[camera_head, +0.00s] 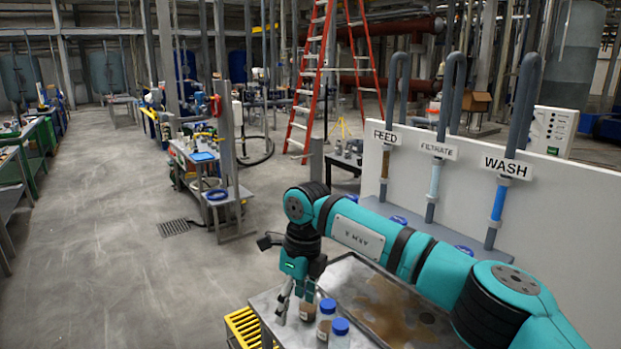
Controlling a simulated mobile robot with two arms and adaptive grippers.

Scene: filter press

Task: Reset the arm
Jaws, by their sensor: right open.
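My right arm (365,232) reaches in from the lower right over a metal table and bends down at the wrist. My right gripper (294,303) is open and points down at the table's left end, close beside a small bottle (308,308) with brownish contents. It cannot be told whether the fingers touch that bottle. Two more bottles with blue caps, one brownish (325,325) and one pale (339,338), stand just to the right. My left gripper does not show.
The metal table holds a stained tray (385,302). Behind it a white panel carries pipes labelled FEED (385,136), FILTRATE (438,150) and WASH (506,167). A yellow grating (244,327) lies at the table's left. A cart (205,160) stands farther back. The floor at left is clear.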

